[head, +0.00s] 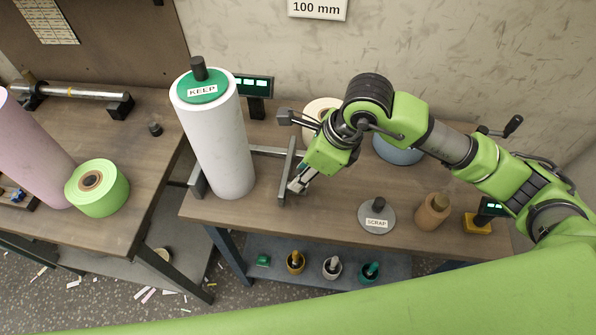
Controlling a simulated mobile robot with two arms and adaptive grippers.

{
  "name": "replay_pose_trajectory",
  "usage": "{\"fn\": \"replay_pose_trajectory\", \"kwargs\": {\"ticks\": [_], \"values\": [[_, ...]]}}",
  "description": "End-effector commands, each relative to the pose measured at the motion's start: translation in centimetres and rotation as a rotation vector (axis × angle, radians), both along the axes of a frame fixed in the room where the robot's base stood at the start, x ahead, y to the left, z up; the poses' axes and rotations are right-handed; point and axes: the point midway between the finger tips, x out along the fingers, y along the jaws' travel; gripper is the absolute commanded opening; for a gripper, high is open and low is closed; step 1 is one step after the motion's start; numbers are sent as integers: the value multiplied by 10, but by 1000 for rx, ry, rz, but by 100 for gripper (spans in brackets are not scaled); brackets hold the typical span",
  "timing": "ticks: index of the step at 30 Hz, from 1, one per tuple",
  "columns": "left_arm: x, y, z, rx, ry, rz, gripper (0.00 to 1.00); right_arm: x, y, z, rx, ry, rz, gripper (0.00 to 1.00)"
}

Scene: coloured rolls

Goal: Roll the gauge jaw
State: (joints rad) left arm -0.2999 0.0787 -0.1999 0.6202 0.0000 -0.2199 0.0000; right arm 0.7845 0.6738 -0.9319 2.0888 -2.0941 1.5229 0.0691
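A tall white roll (217,145) stands upright on the workbench, with a green cap marked KEEP (203,87) and a black knob on top. It stands between the gauge's left jaw (196,182) and its grey right jaw (287,172). A gap shows between the roll and the right jaw. A rail (270,150) runs behind toward the right jaw. My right gripper (298,183) is at the right side of that jaw, fingers pointing down-left; whether they touch or grip it is unclear. My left gripper is out of view.
A grey SCRAP disc (377,217), brown roll (432,212) and yellow block (476,224) stand at right. A bluish roll (397,151) and cream roll (318,108) are partly behind my arm. The left bench (130,170) holds a green roll (98,188).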

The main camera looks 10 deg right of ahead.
Motion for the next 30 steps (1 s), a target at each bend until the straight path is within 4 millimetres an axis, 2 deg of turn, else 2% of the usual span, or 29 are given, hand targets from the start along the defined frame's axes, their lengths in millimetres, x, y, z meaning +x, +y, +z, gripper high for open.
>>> {"fn": "replay_pose_trajectory", "kwargs": {"ticks": [10, 14, 17, 24, 30], "values": [[-2, 4, 0, 4, 2, -1, 33, 0, 1, 1, 4, -1, 1, 36], [-2, 3, 0, 4, 2, -1, 33, 0, -2, 9, 5, -5, 1, 36], [-1, 3, 0, 2, 2, -1, 33, -3, -8, 24, 3, -7, 0, 36], [0, 2, 0, 2, 1, -1, 33, -13, -26, 72, 3, -8, 0, 36], [0, 1, 0, 1, 1, -1, 33, -20, -37, 101, 3, -6, -1, 36]]}}
